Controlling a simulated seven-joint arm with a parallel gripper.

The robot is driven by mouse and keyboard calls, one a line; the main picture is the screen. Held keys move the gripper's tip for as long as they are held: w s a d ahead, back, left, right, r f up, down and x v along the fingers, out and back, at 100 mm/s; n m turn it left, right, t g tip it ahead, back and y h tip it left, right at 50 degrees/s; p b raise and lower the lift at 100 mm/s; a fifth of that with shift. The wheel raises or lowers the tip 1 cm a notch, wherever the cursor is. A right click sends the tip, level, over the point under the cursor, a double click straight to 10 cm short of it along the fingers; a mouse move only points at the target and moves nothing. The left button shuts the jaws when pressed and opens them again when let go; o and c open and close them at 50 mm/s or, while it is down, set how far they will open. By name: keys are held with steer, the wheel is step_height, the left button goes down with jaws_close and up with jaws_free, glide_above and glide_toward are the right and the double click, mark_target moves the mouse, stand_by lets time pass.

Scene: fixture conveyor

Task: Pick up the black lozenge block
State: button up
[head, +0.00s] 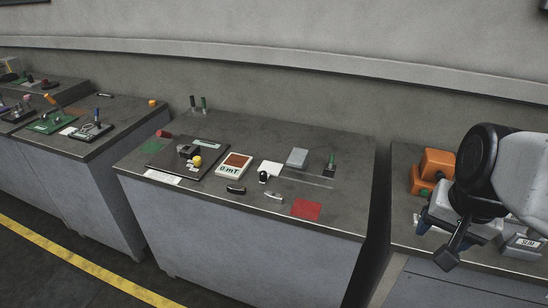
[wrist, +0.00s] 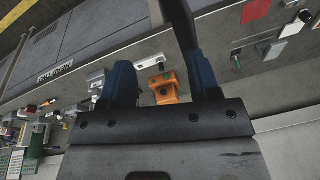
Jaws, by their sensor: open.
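The black lozenge block looks to be the small, dark, rounded piece (head: 236,188) lying near the front edge of the middle table in the head view. A pale piece of similar size (head: 273,196) lies to its right. I cannot make out the black block with certainty in the wrist view. My gripper (head: 438,238) is over the right-hand table, well to the right of the block and apart from it. In the wrist view my gripper (wrist: 160,76) is open, with its two blue-padded fingers spread and nothing held between them.
An orange device (head: 438,163) stands on the right-hand table; it shows beyond my fingers in the wrist view (wrist: 164,92). A red square (head: 306,210), a boxed meter (head: 234,166) and a grey box (head: 297,157) sit around the block. A gap separates the middle and right tables.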

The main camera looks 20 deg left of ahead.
steer(key=w+a+f+m+y, duration=0.1)
steer(key=w+a+m, duration=0.3)
steer(key=w+a, duration=0.7)
steer(key=m+g+y, duration=0.3)
steer(key=m, duration=0.8)
glide_toward(236, 187)
steer(key=shift+s+a+f, duration=0.15)
steer(key=shift+a+f, duration=0.35)
steer(key=shift+f, duration=0.05)
steer(key=shift+x, duration=1.3)
steer(key=shift+f, duration=0.1)
